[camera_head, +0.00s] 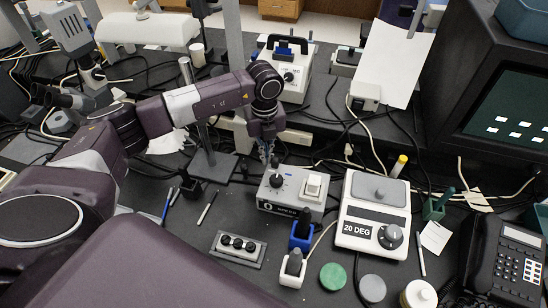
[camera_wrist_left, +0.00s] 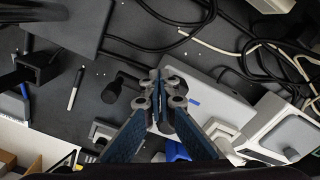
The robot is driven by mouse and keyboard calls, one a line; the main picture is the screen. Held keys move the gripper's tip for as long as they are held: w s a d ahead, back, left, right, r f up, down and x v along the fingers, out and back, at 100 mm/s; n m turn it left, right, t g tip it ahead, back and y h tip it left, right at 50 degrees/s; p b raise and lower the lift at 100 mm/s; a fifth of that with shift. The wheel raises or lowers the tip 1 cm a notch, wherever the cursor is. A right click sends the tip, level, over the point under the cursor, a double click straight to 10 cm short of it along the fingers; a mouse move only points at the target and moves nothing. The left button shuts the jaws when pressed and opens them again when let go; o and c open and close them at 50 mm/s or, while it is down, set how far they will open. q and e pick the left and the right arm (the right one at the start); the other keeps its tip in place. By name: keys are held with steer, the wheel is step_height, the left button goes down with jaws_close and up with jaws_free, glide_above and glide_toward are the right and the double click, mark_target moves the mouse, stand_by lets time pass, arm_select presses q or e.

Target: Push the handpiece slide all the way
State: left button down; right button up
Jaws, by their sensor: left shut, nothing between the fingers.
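A grey control box (camera_head: 291,193) sits mid-bench in the head view, with a round black knob (camera_head: 276,181), a white rocker switch (camera_head: 312,185) and a dark label on its front. I cannot tell clearly which part is the handpiece slide. My left gripper (camera_head: 270,155) points down just behind the box, with its fingers together and empty. Contact cannot be made out. My right gripper is not in view.
A white "20 DEG" unit (camera_head: 373,214) stands right of the box. A blue holder (camera_head: 301,237) and a white holder (camera_head: 292,272) stand in front. A small panel with black knobs (camera_head: 238,247) lies front left. Cables run behind. A pen (camera_head: 207,208) lies on bare bench to the left.

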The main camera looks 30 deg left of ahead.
mark_target(276, 159)
arm_select(q)
steer(key=shift+w+d, duration=0.25)
steer(key=shift+d, duration=0.85)
steer(key=shift+w+d, duration=0.25)
steer(key=shift+d, duration=0.8)
steer(key=shift+a, duration=0.1)
steer(key=shift+s+a+r, duration=0.1)
steer(key=shift+s+a, duration=0.1)
steer(key=shift+a, duration=0.5)
steer(key=shift+r+p, duration=2.3)
steer(key=shift+r, duration=1.2)
steer(key=shift+f, duration=0.1)
